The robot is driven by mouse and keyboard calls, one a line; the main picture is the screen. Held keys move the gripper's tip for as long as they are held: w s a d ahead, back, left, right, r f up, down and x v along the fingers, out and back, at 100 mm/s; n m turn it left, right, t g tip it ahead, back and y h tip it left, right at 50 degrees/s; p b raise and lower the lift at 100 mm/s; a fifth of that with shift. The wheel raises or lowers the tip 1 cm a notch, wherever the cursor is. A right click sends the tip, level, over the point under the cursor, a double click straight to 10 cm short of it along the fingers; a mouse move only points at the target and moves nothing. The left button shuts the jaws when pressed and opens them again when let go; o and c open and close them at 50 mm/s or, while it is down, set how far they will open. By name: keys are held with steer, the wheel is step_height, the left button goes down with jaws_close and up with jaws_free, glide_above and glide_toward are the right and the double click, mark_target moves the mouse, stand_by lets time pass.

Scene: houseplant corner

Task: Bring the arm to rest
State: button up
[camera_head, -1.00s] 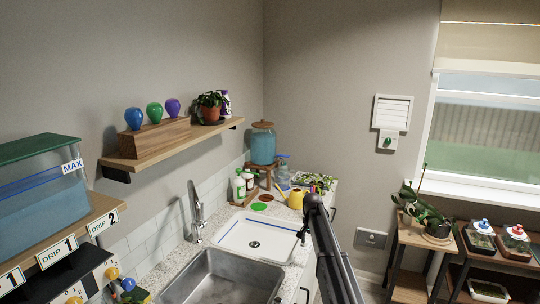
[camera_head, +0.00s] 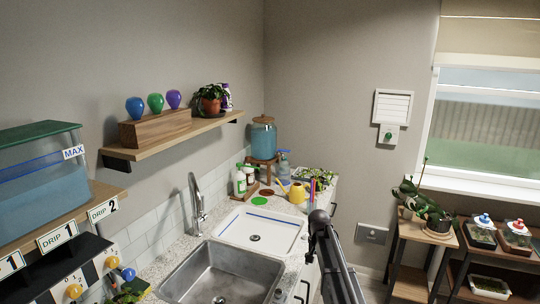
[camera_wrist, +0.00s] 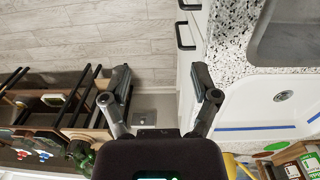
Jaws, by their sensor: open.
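My arm (camera_head: 335,260) rises from the bottom edge of the head view, to the right of the sink. My gripper (camera_wrist: 161,80) shows in the wrist view with its two fingers spread wide apart. It is open, and nothing is between the fingers. Below it there is pale wood-look floor and the front of the counter. In the head view my gripper is mostly hidden behind the arm, and its fingers cannot be made out clearly.
The metal sink (camera_head: 215,273) and a white draining tray (camera_head: 258,232) with a blue line lie left of my arm. A yellow watering can (camera_head: 297,193) and bottles stand behind. A wooden plant stand (camera_head: 425,236) is at right. Floor beside the counter (camera_wrist: 236,75) looks clear.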

steer(key=s+f+n+b, duration=0.2)
steer(key=s+f+b, duration=0.1)
steer(key=s, duration=1)
steer(key=s+f+n+b, duration=0.2)
steer(key=s+f+b, duration=0.1)
steer(key=s, duration=1)
steer(key=shift+s+f, duration=0.25)
steer(key=shift+f, duration=0.1)
steer(key=shift+c, duration=0.3)
